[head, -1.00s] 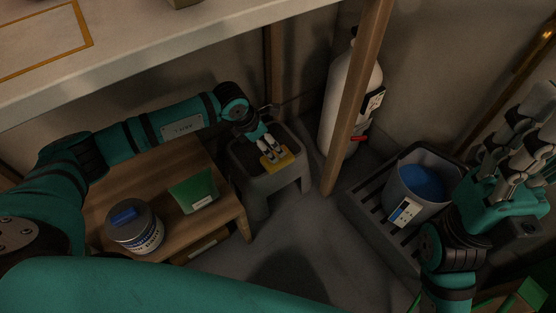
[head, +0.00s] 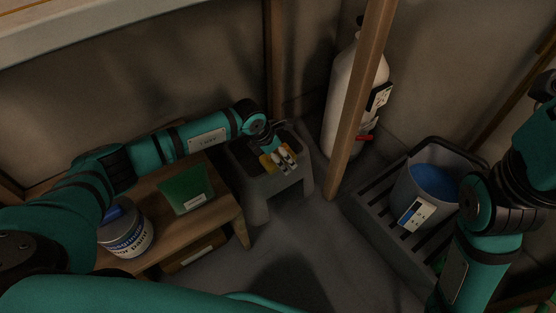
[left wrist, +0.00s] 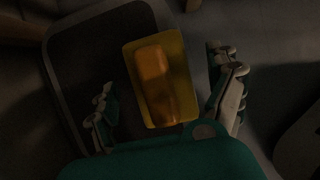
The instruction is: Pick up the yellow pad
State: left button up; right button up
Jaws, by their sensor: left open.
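The yellow pad (head: 267,165) lies on top of the grey stool (head: 285,186) in the head view. In the left wrist view the yellow pad (left wrist: 152,80) has a raised orange-brown block on its upper face. My left gripper (head: 287,161) is over the pad with its fingers pointing down, partly covering it. In the left wrist view my left gripper (left wrist: 165,80) is open, with one finger on each side of the pad and visible gaps to it. My right gripper's fingers are out of view; only my right arm shows at the right edge.
A low wooden table (head: 222,208) left of the stool bears a green packet (head: 186,190) and a can (head: 127,238). A wooden post (head: 358,105) and a white cylinder (head: 345,85) stand right of the stool. A bucket (head: 428,190) sits on a slatted dark tray (head: 375,210).

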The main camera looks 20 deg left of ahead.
pick_arm(q)
jog(key=c, duration=1.3)
jog(key=shift+r, duration=0.1)
